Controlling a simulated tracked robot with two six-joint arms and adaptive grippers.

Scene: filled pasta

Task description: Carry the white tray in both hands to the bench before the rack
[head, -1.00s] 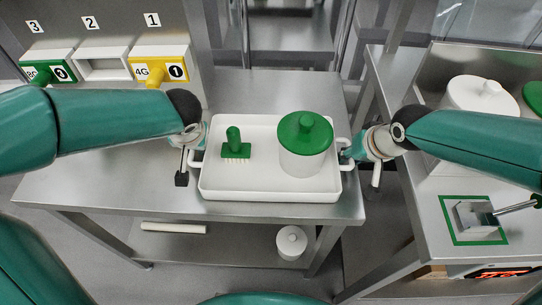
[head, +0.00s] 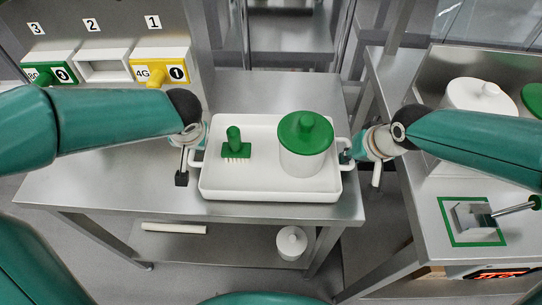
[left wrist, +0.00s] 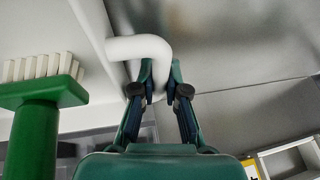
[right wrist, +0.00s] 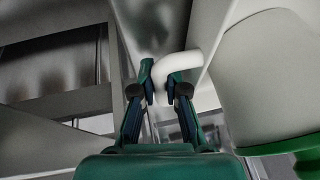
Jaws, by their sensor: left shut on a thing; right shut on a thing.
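The white tray (head: 270,190) is level over the near steel bench in the head view; I cannot tell whether it touches the top. A green brush (head: 235,145) with pale bristles stands on its left part, and a white pot with a green lid (head: 305,133) on its right part. My left gripper (left wrist: 155,80) is shut on the tray's left handle (left wrist: 140,45), seen in the left wrist view. My right gripper (right wrist: 161,82) is shut on the right handle (right wrist: 180,62), seen in the right wrist view. In the head view the fingers are partly hidden.
The bench top (head: 100,180) is bare left of the tray. A second bench (head: 425,195) on the right holds a white lidded pot (head: 478,95) and a green-framed square (head: 447,222).

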